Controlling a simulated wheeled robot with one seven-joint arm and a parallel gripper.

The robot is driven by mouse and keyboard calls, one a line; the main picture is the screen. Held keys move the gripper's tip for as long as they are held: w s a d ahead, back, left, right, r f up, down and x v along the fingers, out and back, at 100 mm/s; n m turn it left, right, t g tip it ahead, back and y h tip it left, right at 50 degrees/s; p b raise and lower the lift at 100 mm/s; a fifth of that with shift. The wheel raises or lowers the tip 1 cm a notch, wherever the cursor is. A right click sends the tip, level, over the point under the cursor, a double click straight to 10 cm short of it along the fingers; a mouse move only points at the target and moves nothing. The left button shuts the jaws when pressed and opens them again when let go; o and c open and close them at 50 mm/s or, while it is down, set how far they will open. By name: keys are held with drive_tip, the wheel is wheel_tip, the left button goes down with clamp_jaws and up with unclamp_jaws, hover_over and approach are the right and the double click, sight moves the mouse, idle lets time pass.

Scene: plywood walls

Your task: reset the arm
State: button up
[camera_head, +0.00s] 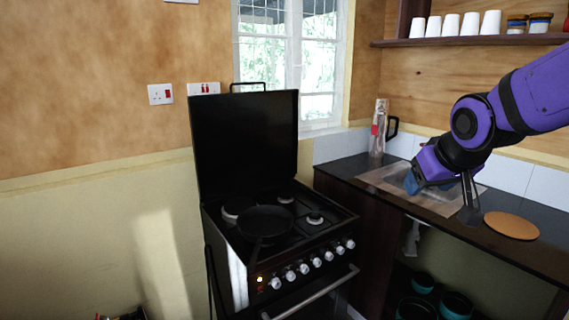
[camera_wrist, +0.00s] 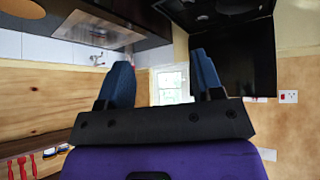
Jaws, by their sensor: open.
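My purple and black arm reaches in from the right in the head view. My gripper (camera_head: 412,183) is over the sink area of the dark counter. In the wrist view, which is upside down, its two blue fingers (camera_wrist: 163,68) stand well apart with nothing between them. A grey, flat-ended thing (camera_head: 470,212) shows just below my wrist in the head view; I cannot tell whether it touches my arm.
A black stove (camera_head: 283,255) with a raised lid and a frying pan (camera_head: 265,222) stands left of the counter (camera_head: 345,170). A round wooden board (camera_head: 511,226) lies on the counter. A shelf (camera_head: 470,41) with white cups is above. Pots (camera_head: 456,304) sit below.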

drive_tip(key=s+d+r+g, duration=0.1)
drive_tip(key=s, duration=0.9)
drive_tip(key=s+d+r+m+g, duration=0.1)
drive_tip(key=s+d, duration=0.1)
drive_tip(key=s, duration=0.7)
drive_tip(key=shift+s+r+m, duration=0.3)
drive_tip(key=shift+s, duration=0.05)
